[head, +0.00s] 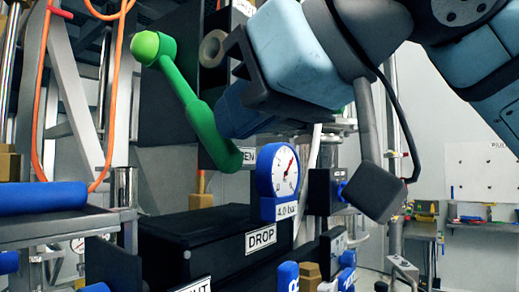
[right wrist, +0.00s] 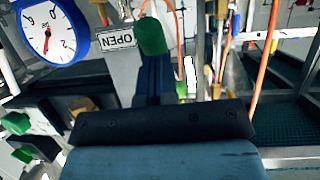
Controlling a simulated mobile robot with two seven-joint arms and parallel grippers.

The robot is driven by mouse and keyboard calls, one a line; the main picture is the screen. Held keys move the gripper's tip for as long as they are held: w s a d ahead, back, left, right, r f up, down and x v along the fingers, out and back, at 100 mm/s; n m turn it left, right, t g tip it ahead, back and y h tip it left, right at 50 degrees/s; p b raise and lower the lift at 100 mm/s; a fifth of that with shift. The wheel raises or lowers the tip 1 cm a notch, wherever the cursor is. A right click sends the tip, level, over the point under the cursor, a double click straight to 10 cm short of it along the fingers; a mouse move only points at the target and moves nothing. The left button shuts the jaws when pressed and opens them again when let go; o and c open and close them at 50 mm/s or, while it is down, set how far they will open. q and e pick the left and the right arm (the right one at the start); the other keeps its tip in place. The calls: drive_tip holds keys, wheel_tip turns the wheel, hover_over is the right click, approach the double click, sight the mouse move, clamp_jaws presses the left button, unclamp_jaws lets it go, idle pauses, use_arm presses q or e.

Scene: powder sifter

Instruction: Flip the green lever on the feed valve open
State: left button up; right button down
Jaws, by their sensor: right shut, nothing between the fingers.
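The green lever (head: 200,118) runs diagonally in the head view, with a round lime knob at its upper left and its lower end near a partly hidden label. My right gripper (head: 228,113) comes in from the upper right, with its shut, empty fingers close against the lever's middle from the right. Contact cannot be told for certain. In the right wrist view the shut fingers (right wrist: 154,62) point at a green part of the lever (right wrist: 152,36). An OPEN label (right wrist: 114,40) shows upside down beside it. My left gripper is not in view.
A blue-rimmed gauge (head: 278,171) stands just below and right of the lever. A black box (head: 190,240) with a DROP label lies below. Orange hoses (head: 41,90) hang at the left. A metal rack with a blue roll (head: 42,196) stands at lower left.

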sight(223, 153)
drive_tip(key=shift+t+y, duration=0.7)
drive_tip(key=shift+y, duration=0.2)
drive_tip(key=f+b, duration=0.1)
drive_tip(key=w+a+f+b, duration=0.1)
drive_tip(key=f+b, duration=0.1)
drive_tip(key=shift+w+a+f+b, duration=0.15)
drive_tip(key=shift+a+f+b, duration=0.05)
drive_tip(key=shift+a+b, duration=0.2)
drive_tip(key=shift+w+a+f+b, duration=0.5)
drive_tip(key=shift+a+b, duration=0.2)
drive_tip(key=shift+b, duration=0.2)
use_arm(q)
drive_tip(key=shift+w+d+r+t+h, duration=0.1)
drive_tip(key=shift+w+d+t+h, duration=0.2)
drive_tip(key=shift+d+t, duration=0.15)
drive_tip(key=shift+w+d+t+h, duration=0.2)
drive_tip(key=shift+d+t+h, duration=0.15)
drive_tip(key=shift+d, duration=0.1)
